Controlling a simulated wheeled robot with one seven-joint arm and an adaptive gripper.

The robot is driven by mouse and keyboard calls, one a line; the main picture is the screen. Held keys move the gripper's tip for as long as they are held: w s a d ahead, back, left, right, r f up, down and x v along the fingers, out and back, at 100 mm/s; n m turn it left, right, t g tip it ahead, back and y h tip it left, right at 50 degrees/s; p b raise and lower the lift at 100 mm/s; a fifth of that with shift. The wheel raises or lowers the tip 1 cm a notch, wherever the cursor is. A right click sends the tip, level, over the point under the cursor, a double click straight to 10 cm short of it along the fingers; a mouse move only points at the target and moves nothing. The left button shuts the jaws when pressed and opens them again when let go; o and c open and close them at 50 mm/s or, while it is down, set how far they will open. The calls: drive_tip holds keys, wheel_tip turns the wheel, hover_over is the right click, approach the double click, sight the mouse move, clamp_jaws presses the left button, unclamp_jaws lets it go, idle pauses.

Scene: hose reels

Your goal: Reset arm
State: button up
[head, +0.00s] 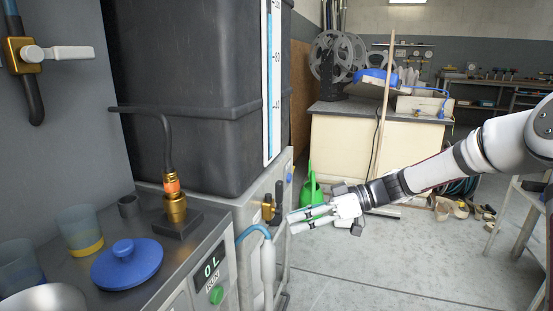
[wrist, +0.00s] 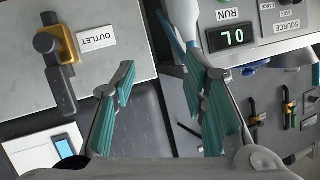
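My gripper (head: 291,220) reaches in from the right in the head view, its fingers pointing left toward the machine's front. In the wrist view my gripper (wrist: 165,85) has its fingers spread apart, with nothing held between them. An outlet valve (head: 271,210), brass with a dark handle, is close to the fingertips; it also shows in the wrist view (wrist: 57,48), left of the fingers. A blue hose with a pale grey nozzle (head: 268,262) hangs below and left of the fingertips. The nozzle's pale body (wrist: 182,18) shows beyond the right finger in the wrist view.
A dark tank (head: 195,90) with a level gauge stands behind the outlet. The counter holds a blue lid (head: 127,262), cups and a brass hose coupling (head: 175,205). A display (head: 209,268) reads 0L. A green watering can (head: 311,188) stands behind my gripper. The floor at right is mostly clear.

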drive_tip(key=s+d+r+m+g+h, duration=0.1)
drive_tip(key=s+r+m+h, duration=0.2)
drive_tip(key=s, duration=0.7)
drive_tip(key=s+r+m+g+h, duration=0.15)
drive_tip(key=s+h, duration=0.35)
drive_tip(key=s, duration=0.6)
drive_tip(key=s+d+r+m+t+h, duration=0.1)
drive_tip(key=s+d+m+h, duration=0.35)
drive_tip(key=s, duration=0.65)
drive_tip(key=s+d+m+t+h, duration=0.1)
drive_tip(key=s+d+m, duration=0.55)
drive_tip(key=s, duration=0.45)
wheel_tip(320, 180, up, 37)
drive_tip(key=n+t+p, duration=0.1)
drive_tip(key=t+p, duration=0.3)
drive_tip(key=p, duration=3.1)
drive_tip(key=shift+d, duration=0.2)
